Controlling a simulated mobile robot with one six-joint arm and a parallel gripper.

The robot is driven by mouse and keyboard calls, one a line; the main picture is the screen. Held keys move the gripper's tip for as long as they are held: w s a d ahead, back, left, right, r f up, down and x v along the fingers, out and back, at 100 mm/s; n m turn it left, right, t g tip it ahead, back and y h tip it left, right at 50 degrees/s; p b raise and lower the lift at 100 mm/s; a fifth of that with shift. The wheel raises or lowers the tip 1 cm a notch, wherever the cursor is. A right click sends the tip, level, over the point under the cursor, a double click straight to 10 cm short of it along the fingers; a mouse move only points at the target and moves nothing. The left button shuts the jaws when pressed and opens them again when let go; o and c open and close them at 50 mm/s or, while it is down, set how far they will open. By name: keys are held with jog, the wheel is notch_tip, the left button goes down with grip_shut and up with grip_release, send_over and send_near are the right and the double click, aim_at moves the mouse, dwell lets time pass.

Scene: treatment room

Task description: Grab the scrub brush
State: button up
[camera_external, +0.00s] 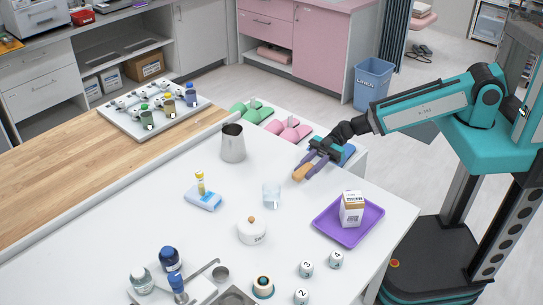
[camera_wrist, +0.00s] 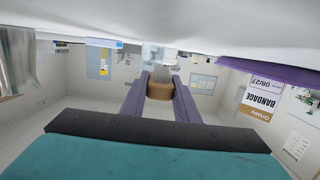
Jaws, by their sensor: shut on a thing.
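The scrub brush (camera_external: 302,173) shows as a small tan, wooden-looking block near the far right edge of the white table. My gripper (camera_external: 309,167) reaches in from the right, with its purple fingers closed on either side of the brush. In the wrist view, the brush (camera_wrist: 160,91) sits between the two purple fingertips (camera_wrist: 160,84), gripped from both sides. The fingers and its small size hide much of its shape. I cannot tell whether it touches the tabletop.
A clear glass (camera_external: 272,194) stands just left of the brush, with a metal pitcher (camera_external: 232,143) farther left. A purple tray (camera_external: 326,222) carrying a bandage carton (camera_external: 351,211) is nearer the camera. The table's middle right is mostly clear.

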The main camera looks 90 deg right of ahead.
aim_at(307, 167)
jog(key=shift+r+p, duration=2.65)
jog(key=shift+r, duration=0.55)
